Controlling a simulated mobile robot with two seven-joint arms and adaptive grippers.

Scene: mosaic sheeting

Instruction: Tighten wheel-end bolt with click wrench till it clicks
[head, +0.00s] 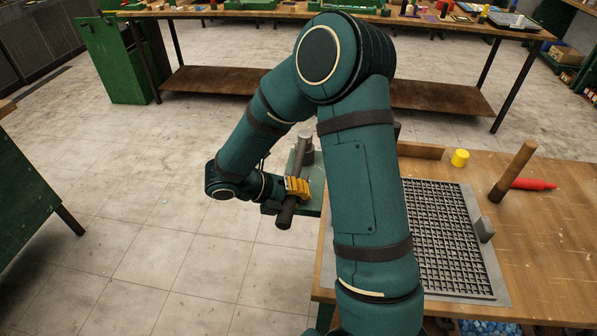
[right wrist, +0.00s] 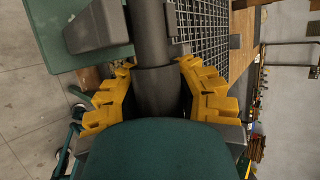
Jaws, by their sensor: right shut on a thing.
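My right gripper (head: 297,187), with yellow fingers, is shut on a click wrench (head: 285,216). The wrench has a dark handle end and a grey shaft that runs away toward a grey round part (head: 306,136) on a green plate (head: 314,195) beside the workbench. In the right wrist view the yellow fingers (right wrist: 158,88) sit on both sides of the dark grey wrench (right wrist: 150,35). A grey block (right wrist: 96,27) stands beside the shaft there, over the green plate (right wrist: 50,35). The wheel-end bolt cannot be made out. My left gripper is out of view.
A wooden workbench (head: 550,285) at the right holds a black mesh grid (head: 445,235) in a grey frame, a mallet (head: 513,170), a red tool (head: 535,184) and a yellow cup (head: 460,158). Another table (head: 450,22) stands behind. Tiled floor (head: 185,240) lies free at left.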

